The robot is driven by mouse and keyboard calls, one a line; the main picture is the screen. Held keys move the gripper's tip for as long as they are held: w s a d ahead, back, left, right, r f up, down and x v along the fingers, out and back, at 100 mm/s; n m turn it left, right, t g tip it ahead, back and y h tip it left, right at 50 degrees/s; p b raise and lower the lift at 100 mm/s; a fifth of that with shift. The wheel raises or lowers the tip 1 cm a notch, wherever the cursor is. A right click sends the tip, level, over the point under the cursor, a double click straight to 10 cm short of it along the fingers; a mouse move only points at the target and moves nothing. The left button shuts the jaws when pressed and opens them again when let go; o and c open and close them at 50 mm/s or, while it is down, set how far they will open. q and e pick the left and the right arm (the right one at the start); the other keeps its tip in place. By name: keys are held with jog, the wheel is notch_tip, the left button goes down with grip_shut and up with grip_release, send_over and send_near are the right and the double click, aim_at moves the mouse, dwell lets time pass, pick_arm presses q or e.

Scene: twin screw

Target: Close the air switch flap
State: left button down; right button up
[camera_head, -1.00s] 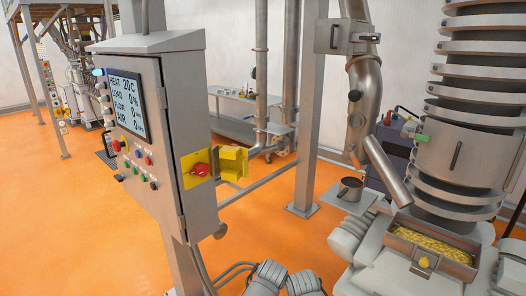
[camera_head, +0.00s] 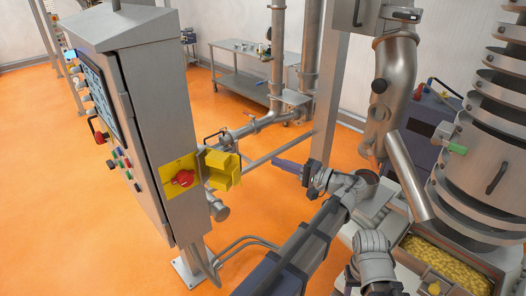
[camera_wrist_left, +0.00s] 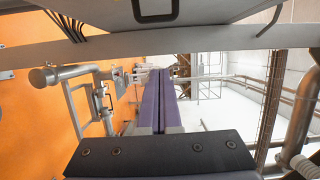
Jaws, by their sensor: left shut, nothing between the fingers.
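The air switch is a red knob (camera_head: 183,178) on a yellow plate on the side of the grey control cabinet (camera_head: 165,120). Its yellow flap (camera_head: 222,170) stands swung open to the right of the knob, leaving the knob exposed. My left gripper (camera_head: 278,163) is to the right of the flap, apart from it, with its purple fingers pointing left towards it. In the left wrist view, the purple fingers (camera_wrist_left: 160,95) lie together with nothing between them. I cannot make out the flap or knob there.
A steel post (camera_head: 325,100) and pipes stand behind my left gripper. A slanted metal chute (camera_head: 408,175) and a tray of yellow granules (camera_head: 432,254) are at the right. A grey table (camera_head: 240,82) is farther back. There is open orange floor between flap and gripper.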

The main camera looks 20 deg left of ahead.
pick_arm(q)
jog(key=s+a, duration=0.3)
jog(key=a, duration=0.6)
dwell(0.4)
